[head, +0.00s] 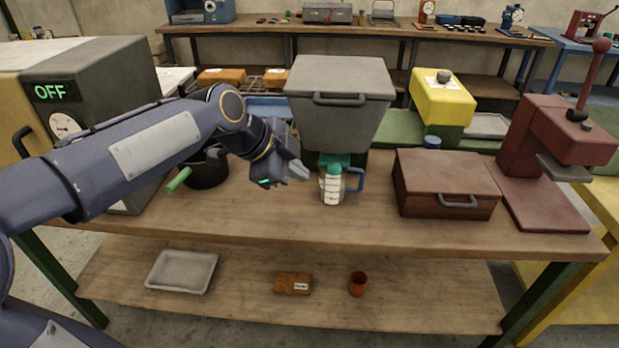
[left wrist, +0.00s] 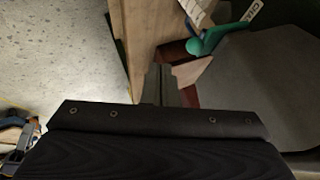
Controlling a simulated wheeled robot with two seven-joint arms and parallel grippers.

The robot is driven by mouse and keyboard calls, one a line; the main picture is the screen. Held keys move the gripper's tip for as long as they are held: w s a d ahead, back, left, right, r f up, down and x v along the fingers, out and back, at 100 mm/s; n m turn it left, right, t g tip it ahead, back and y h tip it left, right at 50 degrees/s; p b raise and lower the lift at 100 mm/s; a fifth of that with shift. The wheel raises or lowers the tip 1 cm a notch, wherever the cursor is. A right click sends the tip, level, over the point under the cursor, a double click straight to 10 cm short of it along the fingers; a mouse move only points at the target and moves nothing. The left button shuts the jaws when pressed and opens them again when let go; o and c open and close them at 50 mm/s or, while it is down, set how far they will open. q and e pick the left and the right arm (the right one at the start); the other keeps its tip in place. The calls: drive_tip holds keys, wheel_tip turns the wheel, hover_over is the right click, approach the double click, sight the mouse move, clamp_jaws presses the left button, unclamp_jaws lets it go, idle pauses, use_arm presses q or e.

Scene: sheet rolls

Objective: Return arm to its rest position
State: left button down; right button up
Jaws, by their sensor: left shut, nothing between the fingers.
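My left arm comes in from the left in the head view. Its gripper (head: 297,170) is shut and empty, above the wooden bench (head: 270,215), just left of a white bottle (head: 332,186) with a green cap. The left wrist view shows the closed fingers (left wrist: 160,85) pointing past the bench edge, with nothing between them. A green and white thing (left wrist: 208,38) shows near the top there. My right gripper is in neither view.
A grey-lidded bin (head: 340,85) stands behind the bottle. A brown box (head: 445,185) and a dark red press (head: 550,140) stand to the right. A machine marked OFF (head: 95,85) is at the left.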

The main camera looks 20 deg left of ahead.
use_arm(q)
drive_tip(key=s+f+n+p, duration=0.2)
drive_tip(key=s+n+p, duration=0.2)
drive_tip(key=s+n, duration=0.4)
drive_tip(key=s+f+n+g+p, duration=0.1)
drive_tip(key=s+n+p, duration=0.3)
drive_tip(key=s+n, duration=0.5)
drive_tip(key=s+f, duration=0.1)
drive_tip(key=s, duration=0.5)
drive_tip(key=shift+d+y, duration=0.25)
drive_tip(key=shift+y, duration=0.15)
drive_tip(key=shift+a, duration=0.1)
